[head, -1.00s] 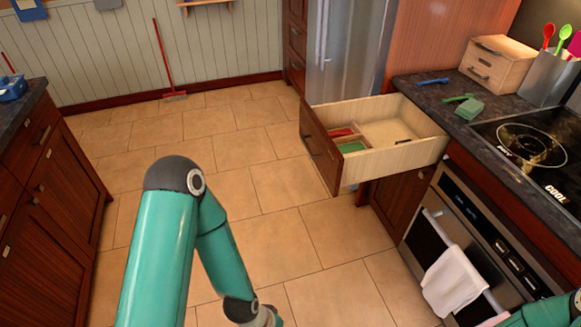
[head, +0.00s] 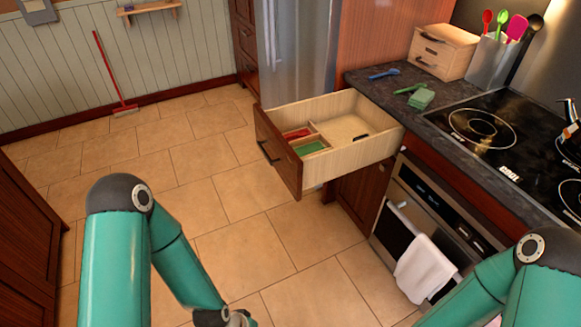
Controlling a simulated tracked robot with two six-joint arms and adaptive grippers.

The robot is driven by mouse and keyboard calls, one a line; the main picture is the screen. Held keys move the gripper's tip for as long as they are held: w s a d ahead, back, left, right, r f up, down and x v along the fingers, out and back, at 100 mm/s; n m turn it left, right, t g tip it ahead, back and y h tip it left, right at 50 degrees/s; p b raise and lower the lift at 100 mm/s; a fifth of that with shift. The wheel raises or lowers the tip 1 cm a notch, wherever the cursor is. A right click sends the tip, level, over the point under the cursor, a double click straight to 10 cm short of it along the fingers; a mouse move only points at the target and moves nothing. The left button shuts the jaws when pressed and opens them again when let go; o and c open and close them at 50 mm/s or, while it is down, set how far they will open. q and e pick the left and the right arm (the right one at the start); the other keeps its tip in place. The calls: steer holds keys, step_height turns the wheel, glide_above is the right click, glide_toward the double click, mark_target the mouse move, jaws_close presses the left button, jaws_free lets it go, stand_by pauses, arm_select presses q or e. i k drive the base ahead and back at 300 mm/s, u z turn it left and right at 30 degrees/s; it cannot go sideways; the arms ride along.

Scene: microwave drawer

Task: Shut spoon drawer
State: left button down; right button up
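The drawer (head: 343,165) stands pulled out from the counter, left of the oven. Its dark wood front (head: 279,153) has a black handle (head: 268,153) facing left. Inside are a wooden divider, a red item (head: 297,134), a green item (head: 309,148) and a small dark item (head: 361,137); I cannot tell which is a spoon. My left gripper (head: 240,318) is only partly in view at the bottom edge, below and apart from the drawer; its fingers cannot be made out. My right arm shows at the lower right, with its gripper out of clear view.
The oven (head: 431,205) with a white towel (head: 423,267) is right of the drawer. A stove top (head: 500,125), small wooden box (head: 443,52) and utensil holder (head: 493,62) are on the counter. A fridge (head: 297,45) stands behind. The tiled floor (head: 240,205) left of the drawer is clear.

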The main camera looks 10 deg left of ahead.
mark_target(329, 151)
steer(key=i, duration=0.85)
steer(key=u, duration=0.05)
